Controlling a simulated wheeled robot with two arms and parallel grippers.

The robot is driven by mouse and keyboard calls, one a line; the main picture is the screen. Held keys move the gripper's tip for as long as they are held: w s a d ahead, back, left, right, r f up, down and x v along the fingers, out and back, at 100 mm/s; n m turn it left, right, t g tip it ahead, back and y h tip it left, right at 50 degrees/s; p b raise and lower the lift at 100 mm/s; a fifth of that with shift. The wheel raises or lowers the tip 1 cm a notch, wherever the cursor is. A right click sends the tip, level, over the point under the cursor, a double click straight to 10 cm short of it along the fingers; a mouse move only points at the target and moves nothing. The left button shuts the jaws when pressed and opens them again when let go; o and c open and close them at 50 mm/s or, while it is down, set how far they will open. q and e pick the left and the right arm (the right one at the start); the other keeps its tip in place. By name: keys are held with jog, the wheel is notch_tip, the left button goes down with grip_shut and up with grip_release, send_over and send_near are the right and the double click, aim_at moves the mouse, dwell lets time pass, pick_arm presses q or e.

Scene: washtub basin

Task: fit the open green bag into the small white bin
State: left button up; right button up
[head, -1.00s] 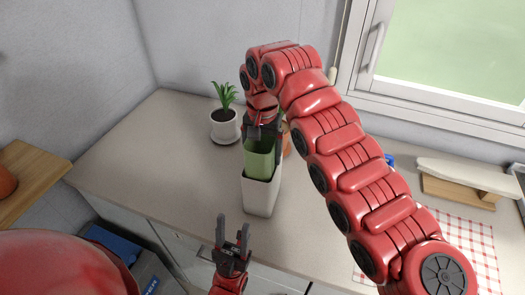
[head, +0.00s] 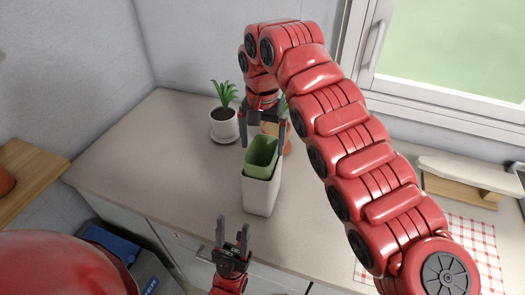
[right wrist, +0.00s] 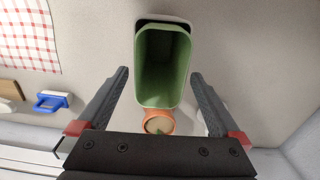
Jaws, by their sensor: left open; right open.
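The open green bag (head: 263,152) sits inside the small white bin (head: 260,194), with its upper part standing above the bin's rim. In the right wrist view the green bag (right wrist: 163,68) shows its open mouth, and the white bin's rim (right wrist: 165,18) shows at its far side. My right gripper (head: 264,138) is open above and behind the bag, its fingers apart from it on both sides; it also shows in the right wrist view (right wrist: 160,82). My left gripper (head: 234,222) is open and empty, in front of and below the bin.
A potted plant (head: 224,122) on a saucer stands left behind the bin. An orange pot (right wrist: 158,122) is close behind the bin. A checkered cloth (head: 470,240) and a wooden stand (head: 460,190) lie to the right. The counter left of the bin is clear.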

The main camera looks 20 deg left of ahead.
notch_tip(320, 180, up, 14)
jog(key=p, duration=1.1)
jog(key=shift+f, duration=0.25)
